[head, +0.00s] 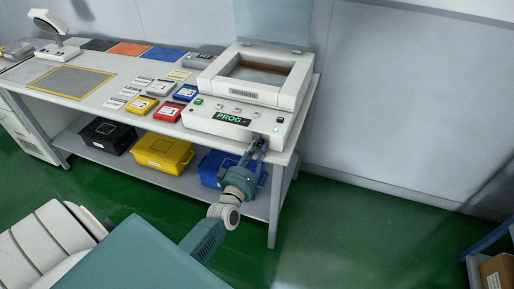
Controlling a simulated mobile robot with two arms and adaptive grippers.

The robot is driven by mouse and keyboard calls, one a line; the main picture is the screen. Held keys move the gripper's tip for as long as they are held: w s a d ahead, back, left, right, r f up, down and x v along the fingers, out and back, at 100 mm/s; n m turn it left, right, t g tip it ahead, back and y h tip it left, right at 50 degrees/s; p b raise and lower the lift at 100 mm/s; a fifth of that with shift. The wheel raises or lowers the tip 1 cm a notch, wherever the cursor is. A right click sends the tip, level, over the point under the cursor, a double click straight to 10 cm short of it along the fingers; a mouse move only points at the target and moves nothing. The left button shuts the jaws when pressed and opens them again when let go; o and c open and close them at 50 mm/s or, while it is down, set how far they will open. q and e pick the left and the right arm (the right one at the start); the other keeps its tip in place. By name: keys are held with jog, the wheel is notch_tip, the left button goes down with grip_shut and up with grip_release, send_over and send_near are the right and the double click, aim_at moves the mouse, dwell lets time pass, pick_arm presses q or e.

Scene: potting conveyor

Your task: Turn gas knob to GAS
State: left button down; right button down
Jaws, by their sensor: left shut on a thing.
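A white machine (208,118) with an open-topped frame stands at the right end of the bench. Its sloped front panel has a lit green display (232,118) reading "PROG". My left gripper (259,139) is at the lower right of this panel, with its fingers pointing at it. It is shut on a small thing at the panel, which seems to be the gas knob. The fingers hide the knob, so its setting and any GAS label cannot be read. My right gripper is not in view.
The bench (92,98) holds small coloured boxes, including a red one (168,111), left of the machine. On the lower shelf are black (107,135), yellow (162,151) and blue (212,168) bins.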

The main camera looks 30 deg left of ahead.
pick_arm(q)
jog(key=shift+a, duration=0.1)
jog(key=c, duration=1.6)
grip_release()
jog(key=shift+o, duration=0.2)
jog(key=r+v, duration=0.1)
jog(key=v, duration=1.1)
jog(key=shift+f, duration=0.45)
